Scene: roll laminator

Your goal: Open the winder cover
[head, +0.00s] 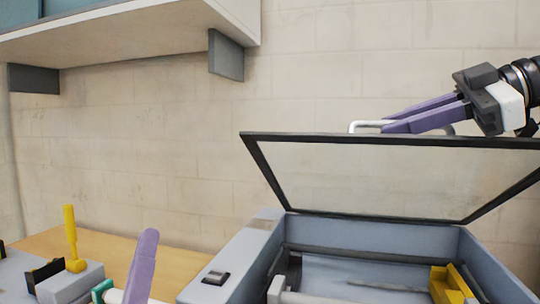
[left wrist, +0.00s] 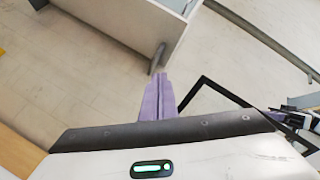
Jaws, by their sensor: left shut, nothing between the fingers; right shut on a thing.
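The winder cover (head: 375,180) is a clear panel in a black frame. It stands raised and tilted above the grey machine body (head: 235,262). A silver bar handle (head: 366,125) shows at its upper edge. My right gripper (head: 392,121) reaches in from the right with its purple fingers shut on the handle, which they partly hide. My left gripper (head: 147,240) is low at the left, in front of the machine, its purple fingers pointing up. The left wrist view shows its fingers (left wrist: 158,97) shut and empty. That view also shows part of the cover's black frame (left wrist: 225,92).
A yellow lever (head: 71,235) stands on a grey block at the left. A yellow part (head: 450,284) sits inside the machine. A shelf (head: 130,35) with dark brackets hangs at upper left. The wall between shelf and cover is clear.

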